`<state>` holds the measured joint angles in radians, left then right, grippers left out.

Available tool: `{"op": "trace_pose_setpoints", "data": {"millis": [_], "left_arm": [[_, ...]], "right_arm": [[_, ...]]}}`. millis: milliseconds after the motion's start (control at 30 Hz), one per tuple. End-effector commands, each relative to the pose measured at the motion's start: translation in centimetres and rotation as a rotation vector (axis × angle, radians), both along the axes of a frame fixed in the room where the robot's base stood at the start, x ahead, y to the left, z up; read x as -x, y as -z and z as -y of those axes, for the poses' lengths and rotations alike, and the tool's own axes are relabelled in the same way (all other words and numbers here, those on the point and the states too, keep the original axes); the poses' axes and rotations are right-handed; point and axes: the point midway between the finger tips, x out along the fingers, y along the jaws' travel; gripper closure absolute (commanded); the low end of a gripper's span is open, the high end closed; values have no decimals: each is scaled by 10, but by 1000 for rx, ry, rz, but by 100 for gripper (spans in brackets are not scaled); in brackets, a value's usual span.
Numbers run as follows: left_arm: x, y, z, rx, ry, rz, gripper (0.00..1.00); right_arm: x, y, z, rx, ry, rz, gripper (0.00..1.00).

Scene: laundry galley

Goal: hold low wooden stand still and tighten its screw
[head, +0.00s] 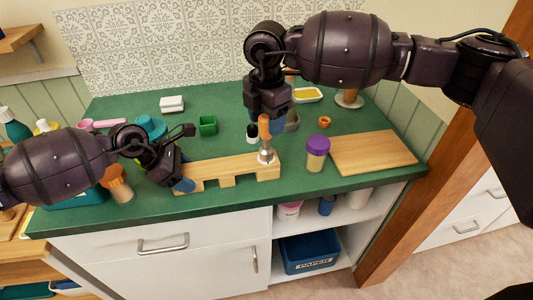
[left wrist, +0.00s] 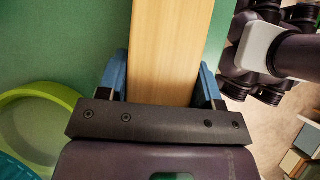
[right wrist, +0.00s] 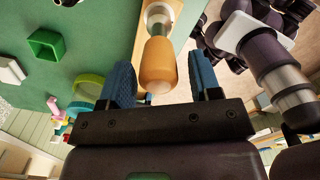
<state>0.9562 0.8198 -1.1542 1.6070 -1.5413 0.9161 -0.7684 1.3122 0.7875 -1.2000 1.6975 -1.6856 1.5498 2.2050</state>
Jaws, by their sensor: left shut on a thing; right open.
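The low wooden stand (head: 228,169) lies along the front of the green counter, with notches along its front side. My left gripper (head: 184,184) is shut on its left end; in the left wrist view the blue fingers flank the wooden stand (left wrist: 168,45). A screwdriver with an orange handle (head: 265,127) stands upright on the right part of the stand, over a pale round piece (head: 266,156). The screw itself is hidden. My right gripper (head: 270,112) is open above the handle. In the right wrist view the orange handle (right wrist: 158,65) lies between the open fingers (right wrist: 161,85), apart from both.
A purple-lidded jar (head: 316,154) and a wooden board (head: 372,153) are right of the stand. An orange-topped jar (head: 117,184) stands left, near my left arm. The counter's front edge is close.

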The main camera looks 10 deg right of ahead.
Motion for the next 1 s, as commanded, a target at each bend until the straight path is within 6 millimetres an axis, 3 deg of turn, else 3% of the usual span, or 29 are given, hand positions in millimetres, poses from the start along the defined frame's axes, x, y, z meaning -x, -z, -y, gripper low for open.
{"op": "trace_pose_setpoints", "data": {"millis": [33,200,567,667,900,933,1000], "left_arm": [[3,8,-2,-9,1,-10,93],[3,8,-2,-9,1,-10,93],[3,8,-2,-9,1,-10,93],[3,8,-2,-9,1,-10,93],[3,8,-2,-9,1,-10,93],[3,8,-2,-9,1,-10,93],[3,8,-2,-9,0,-11,93]], "right_arm": [[0,7,0,0,0,-2,43],[0,17,0,0,-1,-1,43],[0,20,0,0,-1,-1,43],[0,20,0,0,-1,-1,53],[0,20,0,1,-1,-1,90],[0,20,0,0,-1,0,65],[0,20,0,0,-1,0,76]]}}
